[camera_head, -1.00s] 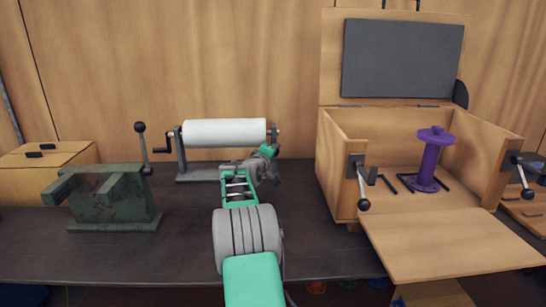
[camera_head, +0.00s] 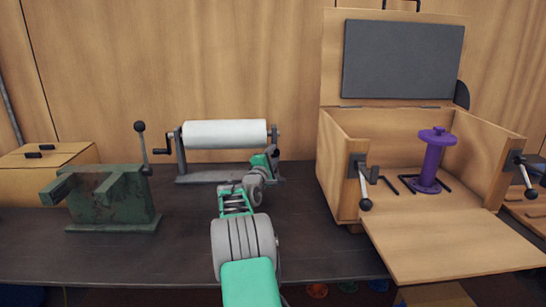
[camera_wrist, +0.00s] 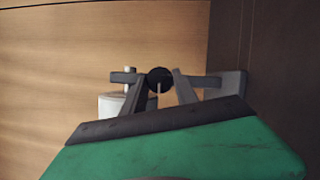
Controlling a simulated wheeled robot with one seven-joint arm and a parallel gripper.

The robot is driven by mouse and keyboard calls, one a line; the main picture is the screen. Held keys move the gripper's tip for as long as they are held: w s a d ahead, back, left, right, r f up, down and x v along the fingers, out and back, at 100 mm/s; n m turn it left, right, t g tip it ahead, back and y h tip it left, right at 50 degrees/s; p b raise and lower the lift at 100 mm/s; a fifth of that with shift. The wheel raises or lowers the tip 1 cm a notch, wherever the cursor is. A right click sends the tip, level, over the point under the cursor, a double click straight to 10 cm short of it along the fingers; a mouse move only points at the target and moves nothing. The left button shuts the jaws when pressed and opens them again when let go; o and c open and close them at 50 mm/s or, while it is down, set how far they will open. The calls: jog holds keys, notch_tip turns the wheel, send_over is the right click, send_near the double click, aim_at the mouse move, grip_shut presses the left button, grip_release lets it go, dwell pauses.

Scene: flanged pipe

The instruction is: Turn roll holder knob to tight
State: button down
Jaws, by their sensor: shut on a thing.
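The roll holder (camera_head: 204,178) stands on the dark bench and carries a white roll (camera_head: 224,134). My gripper (camera_head: 273,156) is at the holder's right end post, low and to the right of the roll. In the wrist view, my gripper's two fingers (camera_wrist: 160,86) are on either side of a round black knob (camera_wrist: 159,77) and shut on it. The holder's grey post (camera_wrist: 228,86) runs behind the knob, and part of the white roll (camera_wrist: 112,105) shows at left. The knob is hidden by my gripper in the head view, and its marking cannot be read.
A green vise (camera_head: 110,198) with a lever stands left of the holder. An open wooden box (camera_head: 338,185) with a purple spool (camera_head: 432,160) stands to the right. The bench top (camera_head: 315,235) in front is clear. A wooden wall is close behind.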

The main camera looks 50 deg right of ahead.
dwell(0.4)
jog(key=c, duration=0.9)
grip_release()
jog(key=shift+c, duration=0.2)
jog(key=shift+a, duration=0.1)
jog(key=v, duration=0.7)
jog(key=shift+s+a+f, duration=0.1)
jog(key=shift+s+a, duration=0.05)
jog(key=shift+a, duration=0.15)
